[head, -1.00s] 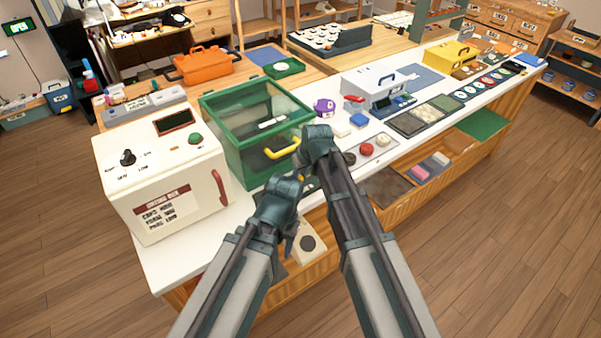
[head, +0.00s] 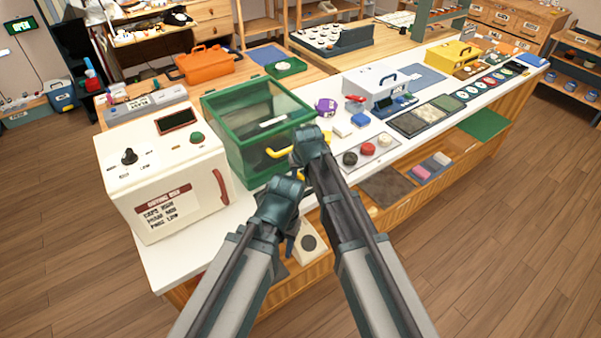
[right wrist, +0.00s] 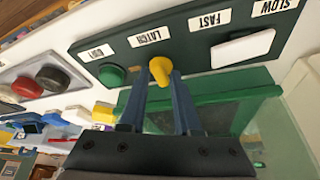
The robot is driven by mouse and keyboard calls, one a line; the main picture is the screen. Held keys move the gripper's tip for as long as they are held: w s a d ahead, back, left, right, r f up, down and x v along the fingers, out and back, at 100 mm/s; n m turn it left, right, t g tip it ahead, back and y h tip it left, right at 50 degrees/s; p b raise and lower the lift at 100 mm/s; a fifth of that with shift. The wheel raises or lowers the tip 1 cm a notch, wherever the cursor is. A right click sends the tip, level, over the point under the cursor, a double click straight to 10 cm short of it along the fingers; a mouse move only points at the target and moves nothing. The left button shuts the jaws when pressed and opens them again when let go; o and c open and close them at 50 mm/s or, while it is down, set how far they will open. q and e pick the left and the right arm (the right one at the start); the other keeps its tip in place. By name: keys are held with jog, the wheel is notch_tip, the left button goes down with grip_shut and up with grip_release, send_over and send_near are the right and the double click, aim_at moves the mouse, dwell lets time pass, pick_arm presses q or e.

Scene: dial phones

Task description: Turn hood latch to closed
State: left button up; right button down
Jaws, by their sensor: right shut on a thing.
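The hood (head: 225,135) is a green-framed clear box with a yellow handle (head: 282,153) on its front, partly covered by my right arm in the head view. In the right wrist view a dark green panel (right wrist: 190,50) carries labels, including LATCH and FAST. The yellow latch knob (right wrist: 160,70) sits beneath the LATCH label. My right gripper (right wrist: 160,85) is shut on this knob, with a finger on each side. In the head view my right gripper (head: 308,165) is at the hood's front right corner, its tips largely hidden. My left gripper (head: 290,225) is low at the counter's front edge; its jaws are unclear.
A green button (right wrist: 112,75) and a white switch (right wrist: 243,48) flank the knob on the panel. A cream curing box (head: 165,175) stands left of the hood. A plate with black and red knobs (head: 368,150) lies to its right. The floor at right is clear.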

jog(key=c, duration=0.7)
grip_release()
jog(key=shift+o, duration=0.2)
jog(key=p+v, duration=1.2)
jog(key=v, duration=0.2)
jog(key=shift+p, duration=0.4)
jog(key=shift+f, duration=0.1)
